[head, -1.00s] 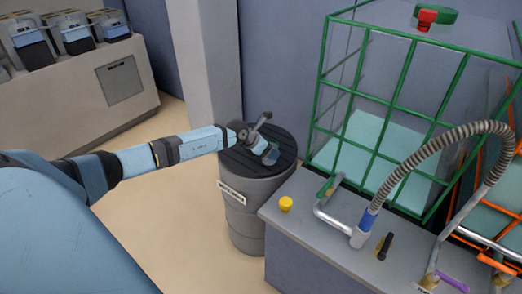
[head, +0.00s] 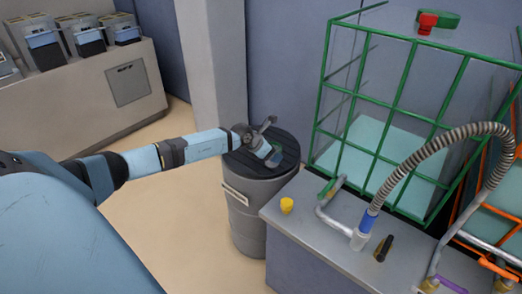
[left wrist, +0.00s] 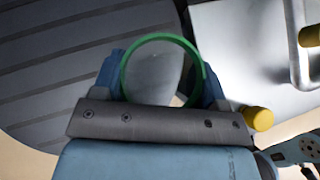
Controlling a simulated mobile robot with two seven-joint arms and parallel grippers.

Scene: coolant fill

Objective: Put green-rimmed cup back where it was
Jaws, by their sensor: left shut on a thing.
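The green-rimmed cup (left wrist: 160,72) sits between the fingers of my left gripper (left wrist: 162,85) in the left wrist view. It is clear, with a bright green ring at its mouth. My left gripper (head: 271,157) is shut on it. In the head view the gripper is over the dark ribbed lid of a grey drum (head: 262,205). The cup is too small there to make out clearly, and I cannot tell whether its base touches the lid. My right gripper is in neither view.
A grey counter (head: 312,222) stands right of the drum, with a yellow cap (head: 286,205), a pipe with a ribbed hose (head: 412,162) and a black-handled item (head: 384,247). Behind it is a green-framed tank (head: 385,140). Free floor lies left of the drum.

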